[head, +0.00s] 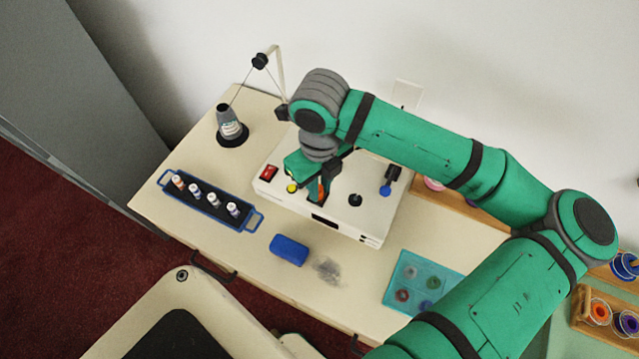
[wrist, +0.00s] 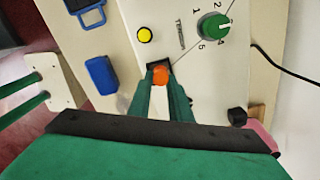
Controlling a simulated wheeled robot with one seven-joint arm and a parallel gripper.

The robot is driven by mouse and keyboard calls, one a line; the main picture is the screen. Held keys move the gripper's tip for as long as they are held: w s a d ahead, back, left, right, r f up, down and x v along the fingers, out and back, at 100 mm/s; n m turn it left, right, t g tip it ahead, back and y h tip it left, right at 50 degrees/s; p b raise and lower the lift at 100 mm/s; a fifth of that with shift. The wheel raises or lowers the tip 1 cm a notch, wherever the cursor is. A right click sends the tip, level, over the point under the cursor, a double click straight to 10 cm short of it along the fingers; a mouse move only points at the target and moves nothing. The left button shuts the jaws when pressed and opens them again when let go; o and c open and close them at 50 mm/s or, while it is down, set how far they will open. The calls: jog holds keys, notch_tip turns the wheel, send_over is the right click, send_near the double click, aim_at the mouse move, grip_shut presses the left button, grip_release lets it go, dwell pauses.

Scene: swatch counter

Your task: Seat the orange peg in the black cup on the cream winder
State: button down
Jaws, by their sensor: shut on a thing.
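The cream winder (head: 275,203) stands on the table, and its top also shows in the wrist view (wrist: 195,75). My gripper (wrist: 161,84) is shut on the orange peg (wrist: 161,75), pointing down over the winder's front part. The peg (head: 321,188) shows as a small orange patch between the fingers in the head view. A dark, square-edged opening, which looks like the black cup (wrist: 152,66), lies right at the peg, partly hidden by peg and fingers. I cannot tell whether the peg's lower end is inside it or just above.
A yellow button (head: 291,188), a red switch (head: 268,172), a black round part (head: 355,200) and a blue knob (head: 386,190) surround my gripper. A green dial (wrist: 214,27) is close by.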

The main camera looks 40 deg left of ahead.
jog(key=c, duration=1.5)
grip_release()
jog(key=shift+c, duration=0.2)
notch_tip(320, 180, up, 11)
jog(key=shift+f, duration=0.1)
